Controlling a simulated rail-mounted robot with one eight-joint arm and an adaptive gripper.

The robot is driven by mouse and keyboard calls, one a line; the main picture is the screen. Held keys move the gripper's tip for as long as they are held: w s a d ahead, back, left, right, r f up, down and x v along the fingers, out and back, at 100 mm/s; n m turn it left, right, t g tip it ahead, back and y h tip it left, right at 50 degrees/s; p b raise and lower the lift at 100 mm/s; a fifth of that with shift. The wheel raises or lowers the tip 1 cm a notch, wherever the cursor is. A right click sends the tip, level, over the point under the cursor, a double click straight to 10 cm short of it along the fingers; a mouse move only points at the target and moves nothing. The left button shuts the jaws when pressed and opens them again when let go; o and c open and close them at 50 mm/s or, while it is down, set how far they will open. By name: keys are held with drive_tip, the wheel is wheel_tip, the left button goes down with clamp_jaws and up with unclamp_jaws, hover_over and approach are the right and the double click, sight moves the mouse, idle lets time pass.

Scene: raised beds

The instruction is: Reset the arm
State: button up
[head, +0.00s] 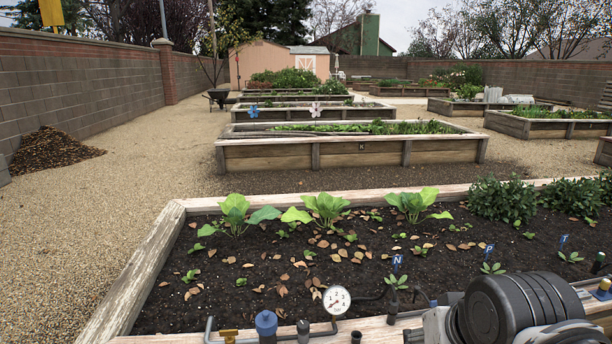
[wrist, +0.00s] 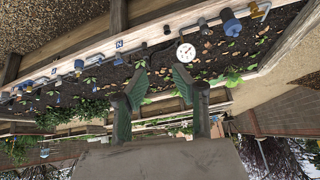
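My gripper (wrist: 160,80) shows in the wrist view, with two dark fingers with green ribbed inner pads. The fingers stand apart with nothing between them. The wrist view is upside down, and past the fingertips it shows the near raised bed's soil and wooden edge. In the head view, my arm's grey and black links fill the lower right corner. My gripper cannot be made out in that view.
The near raised bed (head: 150,262) holds leafy plants, dry leaves and blue markers (head: 397,260). A pressure gauge (head: 336,300) and a blue-capped fitting (head: 266,323) stand at its front edge. Gravel paths, another bed (head: 355,152) and a mulch pile (head: 52,150) lie beyond.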

wheel_tip(320, 180, up, 14)
drive_tip(key=s+p, duration=0.2)
drive_tip(key=p, duration=1.3)
drive_tip(key=shift+d+r+n, duration=0.15)
drive_tip(key=shift+d+n, duration=0.25)
drive_tip(key=shift+d, duration=0.05)
